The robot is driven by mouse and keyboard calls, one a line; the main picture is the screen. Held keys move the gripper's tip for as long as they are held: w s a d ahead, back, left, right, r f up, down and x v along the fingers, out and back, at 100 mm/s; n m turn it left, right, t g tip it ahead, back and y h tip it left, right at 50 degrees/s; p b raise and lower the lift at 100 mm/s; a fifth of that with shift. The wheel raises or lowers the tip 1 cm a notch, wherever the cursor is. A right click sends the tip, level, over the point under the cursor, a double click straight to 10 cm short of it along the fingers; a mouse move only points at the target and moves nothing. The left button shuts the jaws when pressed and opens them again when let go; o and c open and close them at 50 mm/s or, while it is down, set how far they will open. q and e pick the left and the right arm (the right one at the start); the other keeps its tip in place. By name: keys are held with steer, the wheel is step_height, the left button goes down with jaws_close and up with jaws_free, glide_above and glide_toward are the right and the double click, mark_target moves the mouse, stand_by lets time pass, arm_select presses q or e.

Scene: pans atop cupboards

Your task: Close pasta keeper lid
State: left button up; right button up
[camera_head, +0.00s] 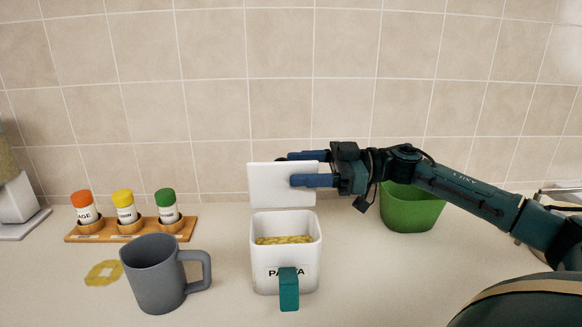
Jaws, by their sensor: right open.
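The pasta keeper (288,265) is a white box labelled PASTA with pasta showing inside and a teal tab on its front. Its white lid (268,185) stands upright at the back edge, open. My right gripper (296,168) reaches in from the right at the lid. Its blue fingers are open, one in front of the lid and the other by the lid's upper edge, partly behind it. I cannot tell whether the fingers touch the lid. My left gripper is not in view.
A grey mug (153,275) stands left of the keeper. A green container (408,210) stands behind my right arm. The tiled wall is close behind.

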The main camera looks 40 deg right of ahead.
steer(key=shift+x, duration=1.1)
steer(key=shift+w+a, duration=0.1)
steer(key=shift+a, duration=0.05)
steer(key=shift+c, duration=0.5)
steer(key=shift+c, duration=1.4)
jaws_close()
steer(key=shift+p, duration=0.45)
